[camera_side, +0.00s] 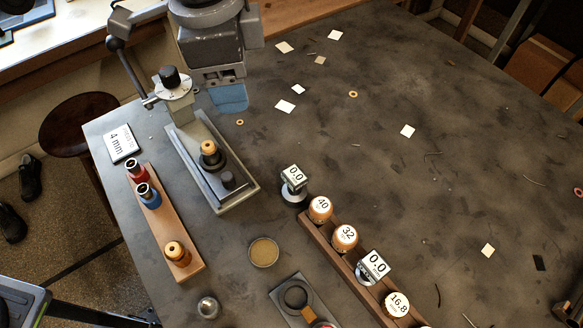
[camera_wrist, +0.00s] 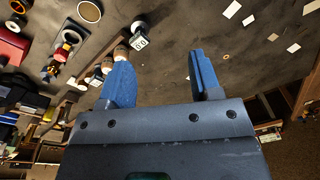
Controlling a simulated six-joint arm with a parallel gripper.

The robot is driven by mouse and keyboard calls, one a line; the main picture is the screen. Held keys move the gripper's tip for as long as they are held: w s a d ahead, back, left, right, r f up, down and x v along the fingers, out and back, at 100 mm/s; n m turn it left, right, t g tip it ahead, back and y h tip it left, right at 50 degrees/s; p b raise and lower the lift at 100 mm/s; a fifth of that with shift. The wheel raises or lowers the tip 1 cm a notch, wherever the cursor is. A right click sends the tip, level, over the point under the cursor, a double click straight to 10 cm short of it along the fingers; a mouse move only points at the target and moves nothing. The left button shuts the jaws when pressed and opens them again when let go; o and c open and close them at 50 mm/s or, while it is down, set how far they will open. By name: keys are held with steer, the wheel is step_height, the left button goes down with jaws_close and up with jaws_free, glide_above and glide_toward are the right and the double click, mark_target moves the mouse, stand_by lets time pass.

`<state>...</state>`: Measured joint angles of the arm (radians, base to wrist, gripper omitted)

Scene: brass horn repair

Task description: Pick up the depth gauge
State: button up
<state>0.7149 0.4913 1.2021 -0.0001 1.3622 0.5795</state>
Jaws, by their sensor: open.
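Two small gauges with white "0.0" displays are in view, and I cannot tell for certain which is the depth gauge. One (camera_side: 293,180) stands on the table on a dark round base, just beyond the end of the wooden rack; it also shows in the wrist view (camera_wrist: 140,42), above and between my fingers. The other (camera_side: 373,266) sits in the wooden rack among copper-coloured caps. My gripper (camera_side: 229,97) is open and empty, above the table behind the grey press; its blue fingers (camera_wrist: 160,78) are spread apart in the wrist view. The gauges are away from the fingers.
The wooden rack (camera_side: 340,262) holds numbered caps. The grey lever press (camera_side: 188,150) stands left of the standing gauge. A left rack (camera_side: 165,215) holds red, blue and brass pieces. A shallow dish (camera_side: 263,252) lies in front. The table's right side is mostly clear apart from scraps.

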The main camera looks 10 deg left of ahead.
mark_target(297, 176)
steer(key=s+d+f+m, duration=0.1)
steer(key=d+f, duration=0.1)
steer(key=d, duration=0.1)
steer(key=s+d+f+m, duration=0.1)
steer(key=d+f, duration=0.1)
steer(key=d, duration=0.1)
steer(key=s+d+f+m, duration=0.1)
steer(key=d+f, duration=0.1)
steer(key=d, duration=0.1)
steer(key=shift+g+y, duration=0.3)
steer(key=shift+g, duration=0.1)
step_height(297, 176, down, 8)
steer(key=shift+w+a+r, duration=0.1)
steer(key=shift+r, duration=0.1)
steer(key=shift+w+a+f, duration=0.1)
steer(key=shift+f, duration=1.3)
steer(key=shift+a+f, duration=0.1)
steer(key=shift+f, duration=1.25)
